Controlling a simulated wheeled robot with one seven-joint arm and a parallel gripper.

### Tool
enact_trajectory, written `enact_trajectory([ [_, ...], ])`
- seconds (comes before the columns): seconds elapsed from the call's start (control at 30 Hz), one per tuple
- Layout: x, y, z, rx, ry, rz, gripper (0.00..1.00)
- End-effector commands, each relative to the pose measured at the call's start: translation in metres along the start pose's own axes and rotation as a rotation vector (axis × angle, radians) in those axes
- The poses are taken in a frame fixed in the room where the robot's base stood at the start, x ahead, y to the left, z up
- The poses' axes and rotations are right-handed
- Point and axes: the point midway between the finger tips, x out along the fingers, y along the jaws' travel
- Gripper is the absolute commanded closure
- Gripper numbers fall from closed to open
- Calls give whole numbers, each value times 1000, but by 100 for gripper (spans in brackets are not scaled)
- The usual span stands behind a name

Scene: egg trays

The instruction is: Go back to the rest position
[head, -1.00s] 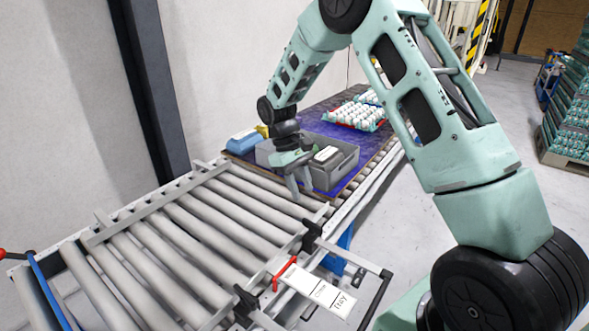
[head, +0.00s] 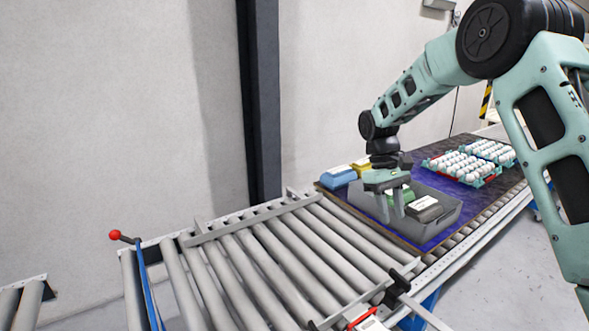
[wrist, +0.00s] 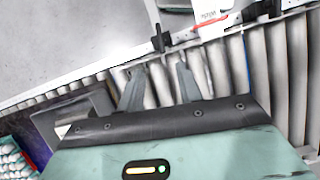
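My gripper (head: 392,215) hangs over the front left part of the grey bin in the head view, pointing down. In the wrist view (wrist: 158,85) its two fingers stand apart with nothing between them, and conveyor rollers show behind. The arm reaches out from the right side of the head view.
The grey bin (head: 447,216) holds a dark labelled box (head: 425,210) and a green item (head: 401,194). Blue (head: 338,177) and yellow (head: 362,169) items lie behind it. Egg trays (head: 462,167) sit farther back on the blue mat. The roller conveyor (head: 265,265) in front is clear.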

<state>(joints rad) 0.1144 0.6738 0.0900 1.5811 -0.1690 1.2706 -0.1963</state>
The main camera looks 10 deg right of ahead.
Motion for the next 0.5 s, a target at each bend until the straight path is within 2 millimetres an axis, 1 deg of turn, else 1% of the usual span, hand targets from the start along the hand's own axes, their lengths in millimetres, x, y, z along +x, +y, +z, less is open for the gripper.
enact_trajectory([
  [0.07,-2,-7,1,-9,7,0,64],
  [0.13,-6,-26,5,-30,27,2,64],
  [0.17,-9,-38,8,-44,39,2,64],
  [0.27,-16,-93,26,-109,97,2,64],
  [0.3,-18,-120,37,-139,125,2,64],
  [0.37,-18,-159,58,-187,167,2,64],
  [0.4,-16,-183,74,-217,194,3,64],
  [0.47,-11,-217,100,-263,233,6,64],
  [0.5,-5,-236,119,-291,258,8,64],
])
